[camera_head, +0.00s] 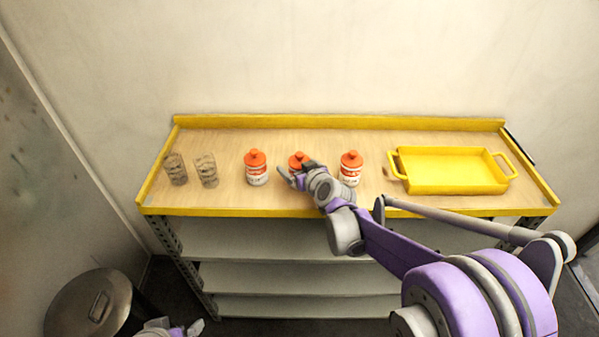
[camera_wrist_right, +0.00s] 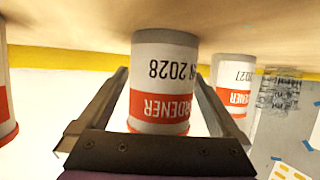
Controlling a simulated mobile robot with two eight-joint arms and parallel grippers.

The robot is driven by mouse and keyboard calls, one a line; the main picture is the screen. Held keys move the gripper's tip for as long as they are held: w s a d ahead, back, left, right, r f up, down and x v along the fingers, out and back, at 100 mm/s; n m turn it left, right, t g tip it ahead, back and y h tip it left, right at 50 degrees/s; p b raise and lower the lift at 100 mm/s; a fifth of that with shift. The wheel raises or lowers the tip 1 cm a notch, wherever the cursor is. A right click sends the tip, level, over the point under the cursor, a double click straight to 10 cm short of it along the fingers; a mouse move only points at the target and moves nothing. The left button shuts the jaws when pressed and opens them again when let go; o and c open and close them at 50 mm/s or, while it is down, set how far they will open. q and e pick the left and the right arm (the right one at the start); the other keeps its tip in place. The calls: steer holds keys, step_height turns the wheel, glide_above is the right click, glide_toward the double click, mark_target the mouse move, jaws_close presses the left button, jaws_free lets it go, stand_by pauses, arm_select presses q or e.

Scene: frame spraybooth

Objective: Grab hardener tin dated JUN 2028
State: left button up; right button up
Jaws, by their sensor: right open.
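Three white tins with red bands and orange caps stand in a row on the bench; the left tin (camera_head: 256,170) and right tin (camera_head: 350,170) show clearly. The middle tin (camera_head: 298,158) is mostly hidden by my right gripper (camera_head: 296,174). In the upside-down right wrist view, a hardener tin (camera_wrist_right: 163,82) reading "2028", its month partly cut off, stands between the two open fingers of my right gripper (camera_wrist_right: 158,105). Another hardener tin (camera_wrist_right: 233,85), its date ending in "27", is beyond one finger. My left gripper (camera_head: 185,329) shows only partly at the bottom edge.
Two clear glasses (camera_head: 205,170) stand at the bench's left. A yellow tray (camera_head: 452,182) with handles sits at the right. The wooden bench (camera_head: 225,142) has a raised yellow back edge. A round lidded bin (camera_head: 88,306) stands on the floor at lower left.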

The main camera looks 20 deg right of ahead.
steer(key=shift+w+a+f, duration=0.1)
steer(key=shift+w+f, duration=0.15)
steer(key=shift+w, duration=0.2)
steer(key=shift+s, duration=0.1)
steer(key=shift+r, duration=0.1)
steer(key=c, duration=1.5)
